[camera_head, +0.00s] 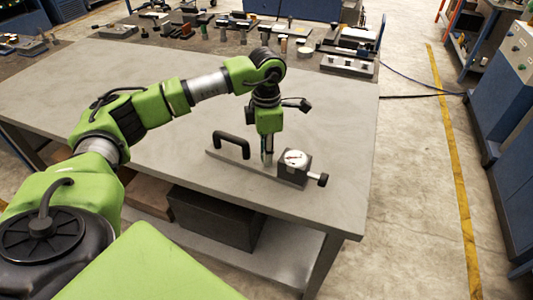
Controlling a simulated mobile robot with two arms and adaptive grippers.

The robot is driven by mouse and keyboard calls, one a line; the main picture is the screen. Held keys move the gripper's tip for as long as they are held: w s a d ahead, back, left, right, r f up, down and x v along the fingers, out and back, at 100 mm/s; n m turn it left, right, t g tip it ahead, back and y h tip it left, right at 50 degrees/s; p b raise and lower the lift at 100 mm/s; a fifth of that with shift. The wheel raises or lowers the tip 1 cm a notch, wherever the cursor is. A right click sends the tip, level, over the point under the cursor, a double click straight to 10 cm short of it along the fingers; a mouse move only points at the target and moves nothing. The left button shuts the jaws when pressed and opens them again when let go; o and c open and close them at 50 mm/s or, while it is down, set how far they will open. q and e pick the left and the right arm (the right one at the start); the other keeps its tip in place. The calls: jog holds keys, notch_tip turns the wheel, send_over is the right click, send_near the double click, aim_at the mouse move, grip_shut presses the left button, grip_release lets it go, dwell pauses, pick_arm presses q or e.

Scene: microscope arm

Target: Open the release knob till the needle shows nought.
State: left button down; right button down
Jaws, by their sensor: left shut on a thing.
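A small device on a flat grey base plate (217,155) lies near the front right of the table. It carries a black arched handle (232,144) at its left and a dark block with a round white dial (296,158). The dial has a reddish mark; its needle is too small to read. A black knob (322,180) sticks out from the block's right side. My left gripper (267,160) points down between handle and dial, shut on a small upright part of the device that its fingers mostly hide. It is apart from the black knob. My right gripper is out of view.
The grey table (170,90) is bare around the device. Tools and small parts (220,30) stand along its back, with a metal box (348,64) at the back right. A dark box (215,218) sits on the shelf below.

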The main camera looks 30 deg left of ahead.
pick_arm(q)
jog(key=shift+n, duration=0.6)
jog(key=c, duration=1.8)
grip_release()
jog(key=shift+r, duration=0.1)
notch_tip(320, 180, up, 12)
jog(key=shift+f, duration=0.1)
